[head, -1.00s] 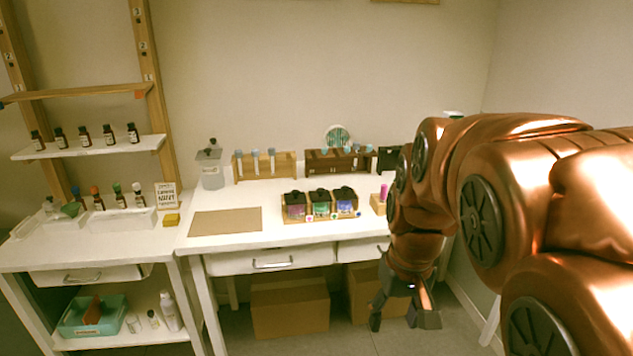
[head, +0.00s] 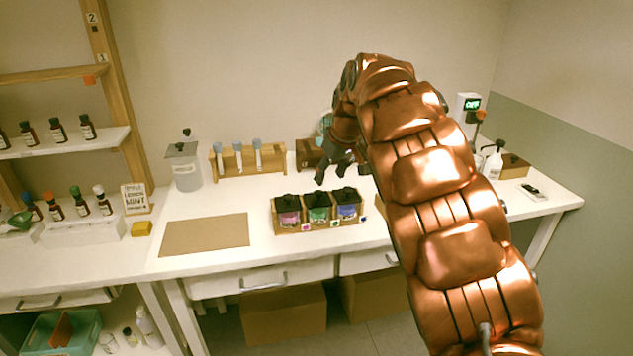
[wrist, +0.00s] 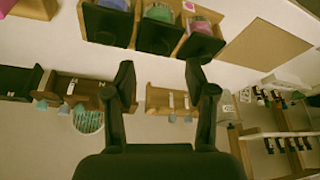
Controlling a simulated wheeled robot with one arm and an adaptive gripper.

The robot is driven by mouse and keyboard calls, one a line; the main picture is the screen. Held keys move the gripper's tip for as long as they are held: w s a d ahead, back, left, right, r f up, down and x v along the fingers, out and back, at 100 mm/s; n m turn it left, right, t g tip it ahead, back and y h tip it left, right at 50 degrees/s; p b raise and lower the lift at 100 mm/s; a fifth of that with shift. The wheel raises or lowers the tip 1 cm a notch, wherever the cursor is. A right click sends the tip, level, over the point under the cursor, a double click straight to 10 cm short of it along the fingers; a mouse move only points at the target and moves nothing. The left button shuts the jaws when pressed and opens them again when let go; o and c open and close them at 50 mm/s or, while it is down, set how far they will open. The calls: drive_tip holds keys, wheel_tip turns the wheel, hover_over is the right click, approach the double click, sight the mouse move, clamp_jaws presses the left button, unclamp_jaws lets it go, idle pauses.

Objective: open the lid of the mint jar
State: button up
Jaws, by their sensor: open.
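Three jars with black lids stand in a wooden tray (head: 334,224) on the white table: magenta (head: 288,216), green (head: 318,212) and blue-purple (head: 347,209). All three lids look shut. The labels are too small to read, so I cannot tell by name which is mint. In the wrist view the green jar (wrist: 158,14) is between the other two at the top. My gripper (head: 334,174) is open and empty, above the table beyond the jars. In the wrist view my gripper (wrist: 160,75) points toward the tray, apart from the jars.
A tube rack (head: 238,160) and a clear canister (head: 186,170) stand at the back. A brown mat (head: 205,234) lies left of the tray. Dropper bottles (head: 80,203) and a small sign (head: 135,198) are further left. A white bottle (head: 494,162) stands at the right.

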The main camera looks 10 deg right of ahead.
sight(319, 192)
drive_tip(key=shift+w+a+r+p+x, duration=0.1)
drive_tip(key=shift+w+p+x, duration=0.2)
drive_tip(key=shift+x, duration=1.15)
drive_tip(key=shift+w+a+r+p+x, duration=0.15)
drive_tip(key=shift+p+x, duration=0.25)
drive_tip(key=shift+x, duration=1)
drive_tip(key=shift+w+d+r+p+x, duration=0.1)
drive_tip(key=shift+w+p+x, duration=0.25)
drive_tip(key=shift+x, duration=1.1)
drive_tip(key=shift+s, duration=0.1)
clamp_jaws()
